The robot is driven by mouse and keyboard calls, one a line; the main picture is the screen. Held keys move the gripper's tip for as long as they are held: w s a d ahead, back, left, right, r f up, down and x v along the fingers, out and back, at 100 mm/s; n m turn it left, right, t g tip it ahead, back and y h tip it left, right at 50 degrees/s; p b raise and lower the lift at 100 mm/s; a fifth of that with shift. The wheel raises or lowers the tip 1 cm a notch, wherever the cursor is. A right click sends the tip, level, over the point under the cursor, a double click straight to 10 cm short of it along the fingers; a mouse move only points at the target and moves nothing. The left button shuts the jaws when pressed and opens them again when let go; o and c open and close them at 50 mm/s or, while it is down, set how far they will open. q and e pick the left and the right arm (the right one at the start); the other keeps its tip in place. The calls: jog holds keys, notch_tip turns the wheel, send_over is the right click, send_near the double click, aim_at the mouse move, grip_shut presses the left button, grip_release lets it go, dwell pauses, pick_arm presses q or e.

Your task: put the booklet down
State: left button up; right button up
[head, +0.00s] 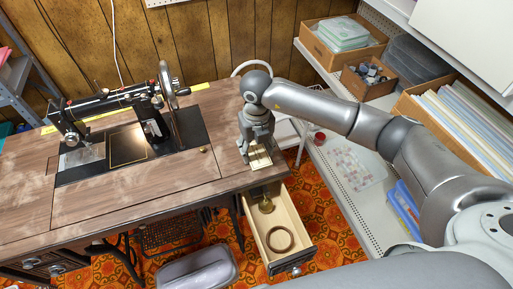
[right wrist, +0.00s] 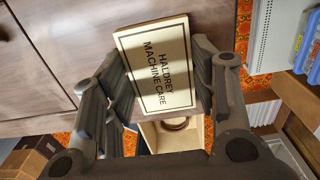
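The booklet (right wrist: 158,65) is cream with a black border and reads "HALDREY MACHINE CARE". In the head view the booklet (head: 260,157) shows just below my right gripper (head: 258,146), at the right end of the wooden sewing table (head: 205,170). In the right wrist view my right gripper (right wrist: 160,85) has one finger against each long side of the booklet and is shut on it. The far end of the booklet is over or on the tabletop; I cannot tell whether it touches. My left gripper is not in view.
An open drawer (head: 300,228) below the table's right end holds a brown ring (head: 280,239) and a small brass-coloured item (head: 266,205). The black sewing machine (head: 110,100) stands left. Shelves with boxes (head: 341,40) are at right. The tabletop's front is clear.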

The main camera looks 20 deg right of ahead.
aim_at(257, 152)
jog(key=o, duration=0.4)
notch_tip(257, 152, up, 12)
jog(key=shift+r+b, duration=0.15)
jog(key=shift+b, duration=0.15)
dwell(0.6)
